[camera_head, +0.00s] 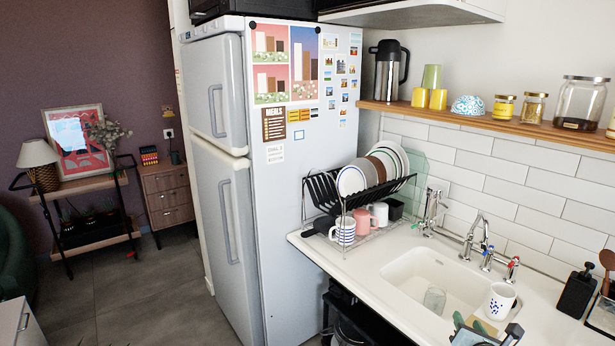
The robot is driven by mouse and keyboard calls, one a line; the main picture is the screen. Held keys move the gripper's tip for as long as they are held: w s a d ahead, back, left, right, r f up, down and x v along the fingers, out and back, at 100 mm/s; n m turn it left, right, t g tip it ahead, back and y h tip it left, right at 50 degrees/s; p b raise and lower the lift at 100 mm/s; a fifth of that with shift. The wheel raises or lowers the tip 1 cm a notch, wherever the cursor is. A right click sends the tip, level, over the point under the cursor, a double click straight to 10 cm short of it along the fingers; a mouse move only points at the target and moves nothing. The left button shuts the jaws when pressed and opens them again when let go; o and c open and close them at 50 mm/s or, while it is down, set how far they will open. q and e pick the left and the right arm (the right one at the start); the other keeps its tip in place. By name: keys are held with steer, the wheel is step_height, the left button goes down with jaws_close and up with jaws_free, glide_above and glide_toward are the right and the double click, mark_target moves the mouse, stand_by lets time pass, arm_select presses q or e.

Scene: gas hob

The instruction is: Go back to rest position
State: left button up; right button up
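My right gripper (486,325) is at the bottom edge of the head view, at the front of the sink. Its two fingers stand apart with no object visible between them, so it looks open. A white mug with dark spots (499,301) stands just beyond it at the sink's right side; I cannot tell whether they touch. Most of my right arm is out of view. My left gripper and arm are not in view.
The sink (420,270) holds a clear glass (434,300). A black dish rack (330,195) with plates and mugs stands left of it, beside the tall fridge (225,180). Open floor lies left.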

steer(key=s+a+f+m+g+y, duration=0.2)
steer(key=s+a+f+m, duration=0.35)
steer(key=s+f, duration=0.35)
steer(key=s+a+f+m+g+y, duration=0.1)
steer(key=s+a+f+m+y, duration=0.1)
steer(key=s+a+f+m, duration=0.6)
steer(key=s+a+f+m+g, duration=0.1)
steer(key=s+a+m, duration=0.1)
steer(key=s+m, duration=0.5)
steer(key=s+a+f+m+g+y, duration=0.1)
steer(key=s+m, duration=0.6)
steer(key=s, duration=1.2)
steer(key=shift+s+a+g, duration=0.25)
steer(key=shift+a+g, duration=0.35)
steer(key=shift+a, duration=0.35)
